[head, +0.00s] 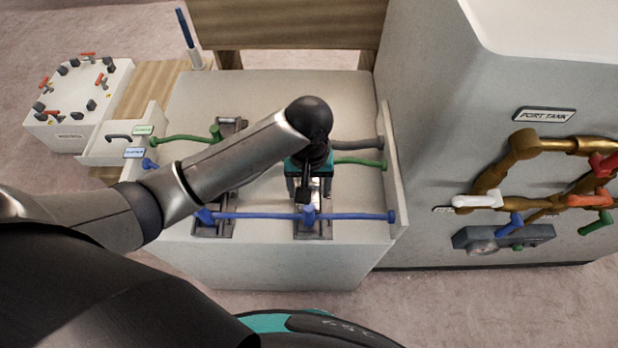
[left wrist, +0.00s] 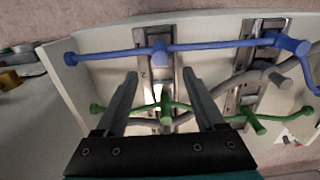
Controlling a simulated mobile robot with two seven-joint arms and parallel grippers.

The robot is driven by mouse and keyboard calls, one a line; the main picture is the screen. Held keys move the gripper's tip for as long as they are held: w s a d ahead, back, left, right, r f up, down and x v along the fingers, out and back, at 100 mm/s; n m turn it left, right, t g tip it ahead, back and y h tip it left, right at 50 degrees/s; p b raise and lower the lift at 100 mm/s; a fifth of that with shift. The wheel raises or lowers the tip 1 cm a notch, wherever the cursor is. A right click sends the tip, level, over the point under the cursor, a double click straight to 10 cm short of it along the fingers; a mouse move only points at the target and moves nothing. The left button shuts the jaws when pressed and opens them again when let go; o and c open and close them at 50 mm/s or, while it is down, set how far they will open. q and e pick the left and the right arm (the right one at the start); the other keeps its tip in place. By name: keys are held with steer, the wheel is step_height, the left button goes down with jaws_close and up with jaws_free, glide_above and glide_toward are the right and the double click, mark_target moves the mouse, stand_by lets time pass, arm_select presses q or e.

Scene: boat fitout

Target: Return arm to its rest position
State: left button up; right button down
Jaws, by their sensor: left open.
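My left arm comes in from the left in the head view and reaches over the white bench. Its left gripper (head: 306,190) points down over the right metal bracket (head: 313,228), above the bench top. In the left wrist view the left gripper (left wrist: 160,100) has its two fingers well apart, with nothing held between them. A green hose (left wrist: 165,106) and part of the bracket show beyond and between the fingers. The blue hose (head: 260,216) runs across both brackets near the front of the bench. My right gripper is not in view.
The white bench (head: 270,92) has a raised right side panel (head: 391,150). A grey hose (head: 352,144) lies behind the green one. The port tank (head: 440,120) with brass pipes and coloured valve handles stands at the right. A white valve box (head: 75,135) stands at the left.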

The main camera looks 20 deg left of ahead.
arm_select(q)
steer(key=shift+r, duration=1)
steer(key=shift+d, duration=0.1)
